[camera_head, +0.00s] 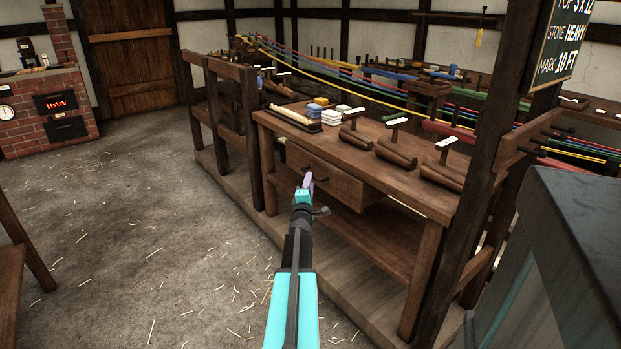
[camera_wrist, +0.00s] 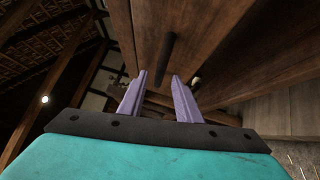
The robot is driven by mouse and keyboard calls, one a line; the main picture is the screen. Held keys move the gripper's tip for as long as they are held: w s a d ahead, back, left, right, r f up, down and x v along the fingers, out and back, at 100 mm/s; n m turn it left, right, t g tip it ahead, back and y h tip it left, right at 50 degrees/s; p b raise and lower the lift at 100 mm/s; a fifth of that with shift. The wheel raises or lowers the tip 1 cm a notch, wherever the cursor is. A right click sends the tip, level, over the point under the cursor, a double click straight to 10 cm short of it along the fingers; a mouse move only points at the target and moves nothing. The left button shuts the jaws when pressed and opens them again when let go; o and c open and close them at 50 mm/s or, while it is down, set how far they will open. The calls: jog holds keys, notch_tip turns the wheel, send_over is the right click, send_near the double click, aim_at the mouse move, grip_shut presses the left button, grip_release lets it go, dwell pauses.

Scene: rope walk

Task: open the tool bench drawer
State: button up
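The tool bench (camera_head: 430,195) is a brown wooden bench. Its drawer (camera_head: 345,187) hangs under the top at the front left; whether it stands out at all I cannot tell. A dark bar handle (camera_head: 321,180) is on the drawer front. My gripper (camera_head: 308,179) has lilac fingers and is in front of the drawer, by the handle. In the wrist view my gripper (camera_wrist: 159,76) is open with an empty gap. I see no contact.
A dark wooden post (camera_head: 490,130) stands at the bench's right. A low shelf (camera_head: 365,235) lies below.

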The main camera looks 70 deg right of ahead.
jog(key=shift+b+x, duration=0.3)
jog(key=shift+x, duration=2.3)
grip_shut()
jog(key=shift+a, duration=0.1)
jog(key=shift+s, duration=0.15)
